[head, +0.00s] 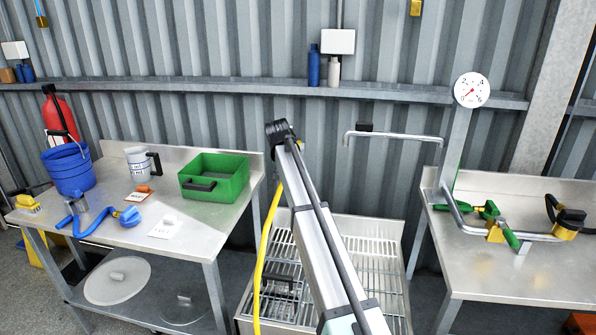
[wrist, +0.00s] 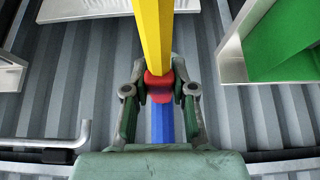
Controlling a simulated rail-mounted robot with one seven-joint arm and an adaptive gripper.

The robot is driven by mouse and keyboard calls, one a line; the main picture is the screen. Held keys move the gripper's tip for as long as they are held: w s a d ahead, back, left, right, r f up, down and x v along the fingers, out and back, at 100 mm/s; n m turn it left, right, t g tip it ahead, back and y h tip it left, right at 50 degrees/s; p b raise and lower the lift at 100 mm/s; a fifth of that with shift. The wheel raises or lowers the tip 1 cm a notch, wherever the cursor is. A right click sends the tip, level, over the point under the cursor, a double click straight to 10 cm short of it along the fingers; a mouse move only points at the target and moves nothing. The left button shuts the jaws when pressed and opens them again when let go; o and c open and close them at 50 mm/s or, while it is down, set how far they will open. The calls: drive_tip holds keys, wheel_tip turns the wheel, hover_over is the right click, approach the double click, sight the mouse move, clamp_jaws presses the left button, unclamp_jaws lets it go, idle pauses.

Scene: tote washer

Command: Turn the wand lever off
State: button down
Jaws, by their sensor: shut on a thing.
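In the wrist view, my gripper (wrist: 160,98) has its two fingers closed on either side of a red piece (wrist: 159,86). This piece sits in line between a thick yellow length (wrist: 153,35) and a blue rod (wrist: 160,125); I take it for part of the wand. I cannot tell whether the red piece is the lever or a collar. In the head view my own arm hides the gripper and most of the wand. A yellow hose (head: 265,250) hangs just left of my arm.
A green tote (head: 216,177), blue bucket (head: 68,168) and white jug (head: 139,162) stand on the left table. A wire-rack basin (head: 370,240) lies below my arm. A bent pipe (head: 395,135), dial gauge (head: 472,90) and green-handled valve (head: 487,211) are at right.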

drive_tip(key=c, duration=0.9)
unclamp_jaws()
drive_tip(key=v, duration=1.2)
